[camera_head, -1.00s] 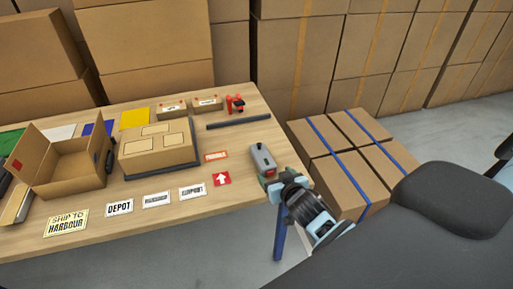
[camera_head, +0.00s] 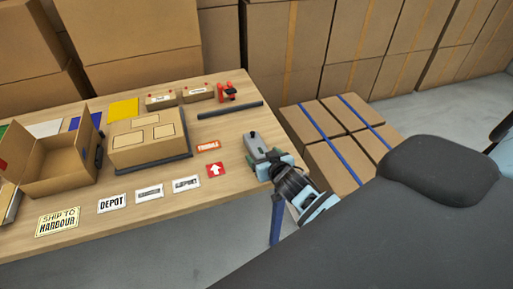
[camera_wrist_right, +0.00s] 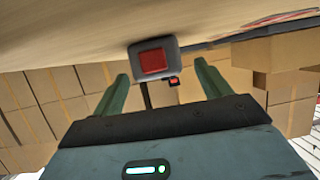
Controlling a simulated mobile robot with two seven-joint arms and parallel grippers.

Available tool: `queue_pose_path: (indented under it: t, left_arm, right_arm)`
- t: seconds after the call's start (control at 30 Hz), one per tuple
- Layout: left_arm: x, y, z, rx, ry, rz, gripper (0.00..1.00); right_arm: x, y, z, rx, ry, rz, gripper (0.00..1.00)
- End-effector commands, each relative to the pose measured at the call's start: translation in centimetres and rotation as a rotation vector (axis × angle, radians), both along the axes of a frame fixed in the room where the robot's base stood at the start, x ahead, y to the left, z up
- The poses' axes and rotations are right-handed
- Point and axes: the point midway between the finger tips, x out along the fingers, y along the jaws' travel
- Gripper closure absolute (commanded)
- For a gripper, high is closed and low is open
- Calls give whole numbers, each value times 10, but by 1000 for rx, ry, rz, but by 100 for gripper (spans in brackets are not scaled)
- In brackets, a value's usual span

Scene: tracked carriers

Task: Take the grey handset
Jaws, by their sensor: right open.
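The grey handset (camera_head: 256,141) lies on the wooden table (camera_head: 228,207) near its right edge. In the right wrist view the handset (camera_wrist_right: 171,46) shows end-on, with a red square on its near end. My right gripper (camera_head: 269,160) is open at the table's right edge, by the near end of the handset. In the right wrist view the two green fingers of the right gripper (camera_wrist_right: 161,75) stand apart, with the handset's end between them in the picture. I cannot tell whether they touch it. My left gripper is not in view.
A red arrow card (camera_head: 215,170) and an orange label (camera_head: 208,146) lie left of the handset. A dark bar (camera_head: 230,110) lies behind it. A closed carton (camera_head: 150,158) and an open carton (camera_head: 50,177) stand further left. Strapped boxes (camera_head: 330,160) stand on the floor beyond the table's right edge.

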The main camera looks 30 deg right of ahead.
Motion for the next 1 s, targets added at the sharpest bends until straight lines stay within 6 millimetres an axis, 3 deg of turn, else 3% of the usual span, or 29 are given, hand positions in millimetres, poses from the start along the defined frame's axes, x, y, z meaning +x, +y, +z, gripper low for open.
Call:
queue_pose_path:
  t: [0.3,0.63,1.0]
  left_arm:
    - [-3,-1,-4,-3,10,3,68]
    - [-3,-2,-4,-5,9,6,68]
    - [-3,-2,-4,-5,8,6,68]
  right_arm:
    - [31,-7,-17,-2,0,1,24]
    - [35,-7,-18,-1,0,0,24]
    - [35,-7,-18,-1,0,0,72]
